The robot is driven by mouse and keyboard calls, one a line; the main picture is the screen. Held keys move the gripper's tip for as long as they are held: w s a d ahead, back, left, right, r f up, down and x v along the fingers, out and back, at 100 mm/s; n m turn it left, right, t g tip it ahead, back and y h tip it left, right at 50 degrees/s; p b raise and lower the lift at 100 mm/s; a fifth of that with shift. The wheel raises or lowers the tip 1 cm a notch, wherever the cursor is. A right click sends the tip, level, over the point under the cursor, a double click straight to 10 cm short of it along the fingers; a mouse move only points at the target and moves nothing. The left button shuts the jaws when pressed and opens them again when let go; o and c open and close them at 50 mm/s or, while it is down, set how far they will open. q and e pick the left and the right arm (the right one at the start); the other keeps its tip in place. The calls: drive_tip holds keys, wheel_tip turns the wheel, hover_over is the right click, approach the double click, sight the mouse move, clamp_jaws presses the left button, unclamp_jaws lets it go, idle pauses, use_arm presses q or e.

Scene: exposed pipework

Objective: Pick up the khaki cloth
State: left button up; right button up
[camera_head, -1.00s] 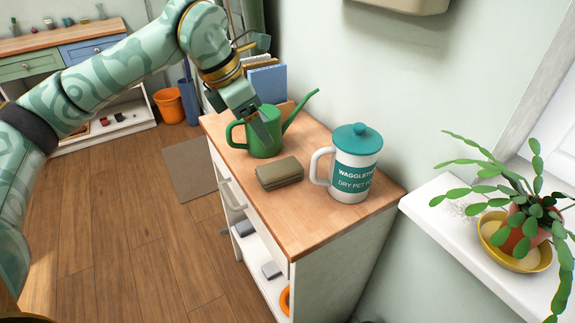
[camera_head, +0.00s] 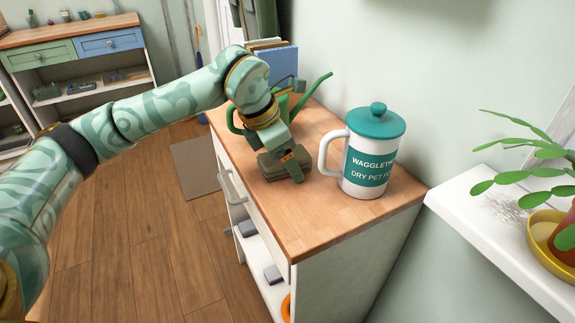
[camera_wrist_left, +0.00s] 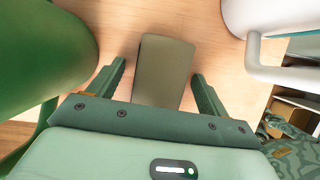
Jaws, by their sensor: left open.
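The khaki cloth (camera_head: 271,166) lies folded on the wooden cabinet top, partly hidden behind my left gripper (camera_head: 296,172) in the head view. In the left wrist view the cloth (camera_wrist_left: 162,72) is a folded rectangle between the two open fingers of the left gripper (camera_wrist_left: 160,82). A gap shows on each side of the cloth, so the fingers appear apart from it. My right gripper is in neither view.
A green watering can (camera_head: 233,118) stands behind my left gripper, and a white jug with a teal lid (camera_head: 368,150) stands to its right. Both are close to the gripper. The front of the wooden top (camera_head: 310,228) is clear.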

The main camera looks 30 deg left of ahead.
use_arm(q)
drive_tip(key=shift+r, duration=0.15)
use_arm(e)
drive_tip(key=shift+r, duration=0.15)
use_arm(q)
drive_tip(key=c, duration=1.1)
drive_tip(key=shift+o, duration=0.2)
